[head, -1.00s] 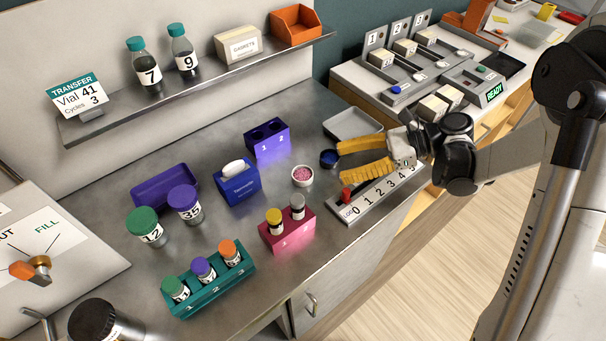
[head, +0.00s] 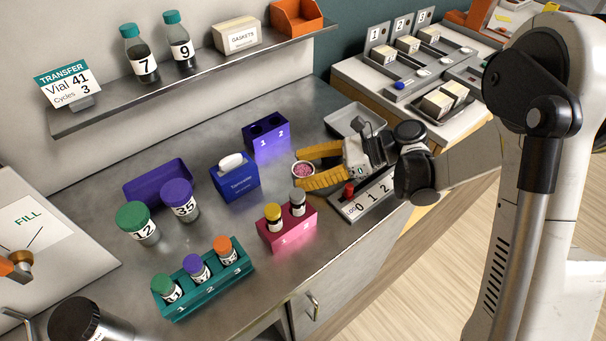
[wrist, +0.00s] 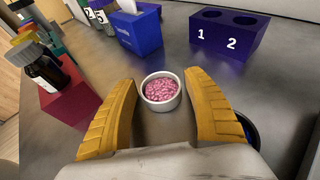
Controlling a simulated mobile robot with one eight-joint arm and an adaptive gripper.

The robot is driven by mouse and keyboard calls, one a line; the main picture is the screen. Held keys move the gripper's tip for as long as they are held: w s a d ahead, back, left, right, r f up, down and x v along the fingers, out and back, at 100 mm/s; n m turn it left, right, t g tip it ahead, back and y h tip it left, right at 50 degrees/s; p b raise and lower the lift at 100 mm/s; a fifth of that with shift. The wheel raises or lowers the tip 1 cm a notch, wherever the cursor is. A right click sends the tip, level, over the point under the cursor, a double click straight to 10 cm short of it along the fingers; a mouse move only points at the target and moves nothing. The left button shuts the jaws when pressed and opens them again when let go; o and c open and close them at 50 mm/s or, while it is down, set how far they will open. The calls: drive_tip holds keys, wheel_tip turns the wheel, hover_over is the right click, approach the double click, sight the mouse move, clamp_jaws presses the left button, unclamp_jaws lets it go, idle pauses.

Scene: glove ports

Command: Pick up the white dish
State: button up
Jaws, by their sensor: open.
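The white dish (head: 297,169) is a small round cup filled with pink grains, standing upright on the grey metal bench. It also shows in the wrist view (wrist: 161,92), between the tips of my two yellow fingers. My gripper (head: 311,167) is open and reaches in from the right, low over the bench. One finger is on each side of the dish, and in the wrist view a gap shows at both sides. The right end of the dish is close to the fingertips in the head view.
A purple two-hole block (head: 266,138) stands behind the dish, and a blue tissue box (head: 235,180) to its left. A pink rack (head: 287,226) with two vials is in front. A numbered rail (head: 362,204) and a grey tray (head: 345,120) lie near my gripper.

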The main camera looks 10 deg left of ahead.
drive_tip(key=c, duration=0.7)
drive_tip(key=shift+r, duration=0.2)
